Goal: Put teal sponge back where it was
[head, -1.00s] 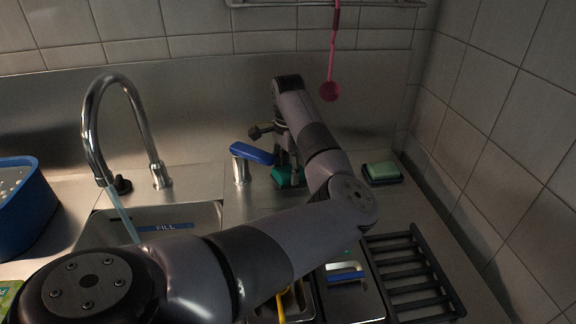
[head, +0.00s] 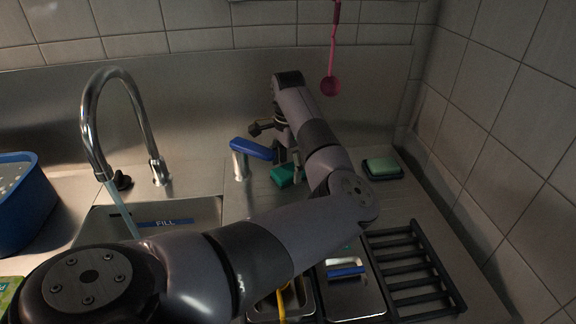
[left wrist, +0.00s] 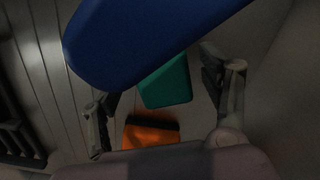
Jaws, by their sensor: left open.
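The teal sponge (head: 283,175) lies on the steel counter behind the sink, right of the blue-handled tap lever. In the left wrist view the teal sponge (left wrist: 168,84) shows between my open fingers, partly covered by the blue handle (left wrist: 150,38). My left gripper (head: 287,153) is open, just above and beside the sponge; I cannot tell whether a finger touches it. Its two fingers also show in the left wrist view (left wrist: 165,103). An orange block with a dark edge (left wrist: 150,134) lies close to the teal sponge. My right gripper is out of view.
The blue lever handle (head: 251,149) stands close to my left gripper. A black rack (head: 412,270), lidded metal containers (head: 347,288), faucet (head: 90,130) and blue tub (head: 24,205) surround the sink. A pink ladle (head: 331,86) hangs behind.

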